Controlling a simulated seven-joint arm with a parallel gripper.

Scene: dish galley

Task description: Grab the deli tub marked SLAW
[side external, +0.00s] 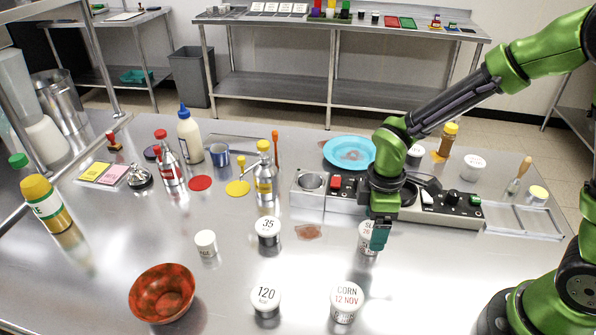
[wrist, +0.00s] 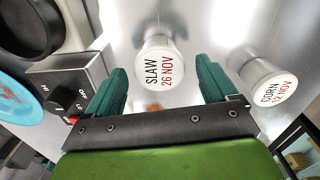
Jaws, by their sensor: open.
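The SLAW tub (wrist: 160,66) is a small white-lidded tub marked "SLAW 26 NOV". In the wrist view it shows between and beyond my two green fingertips, apart from them as far as I can tell. In the side view the SLAW tub (side external: 366,240) stands on the steel table, partly hidden behind my gripper (side external: 380,240). My gripper also shows in the wrist view (wrist: 163,85), open and empty, pointing down close to the tub. The CORN tub (side external: 344,302), marked "CORN 12 NOV", stands nearer the camera. It also shows at right in the wrist view (wrist: 263,83).
Tubs marked 35 (side external: 268,232) and 120 (side external: 265,298) and a small white tub (side external: 206,243) stand to the left. A red bowl (side external: 162,293) is at the front left. A control panel with knobs (side external: 450,203) and a blue plate (side external: 349,152) lie behind my gripper.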

